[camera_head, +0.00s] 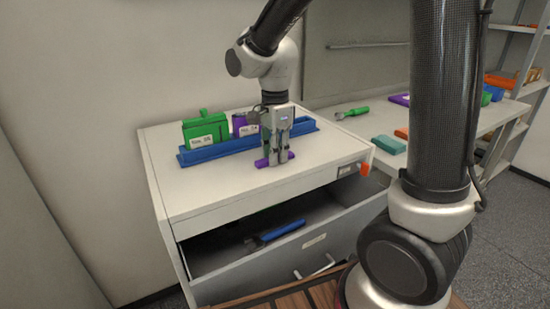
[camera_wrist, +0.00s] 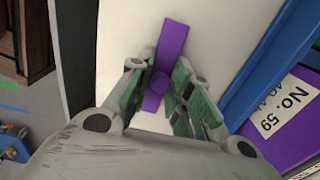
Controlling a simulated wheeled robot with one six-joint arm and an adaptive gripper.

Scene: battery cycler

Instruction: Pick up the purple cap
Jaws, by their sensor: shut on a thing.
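The purple cap (camera_wrist: 168,52) is a flat purple bar with a round knob in its middle. In the wrist view it lies between my gripper's fingers (camera_wrist: 160,85), which are shut on the knob. In the head view the purple cap (camera_head: 263,162) is on the white cabinet top (camera_head: 205,195), in front of the blue rack. My gripper (camera_head: 274,158) points straight down over it and hides its middle. I cannot tell whether the cap touches the surface or is slightly raised.
A blue rack (camera_head: 215,150) holds a green block (camera_head: 205,130) and a purple block (camera_head: 240,125) behind my gripper. An open drawer below holds a blue-handled tool (camera_head: 280,231). An orange item (camera_head: 365,169) sits at the cabinet's right edge. The cabinet top's front left is clear.

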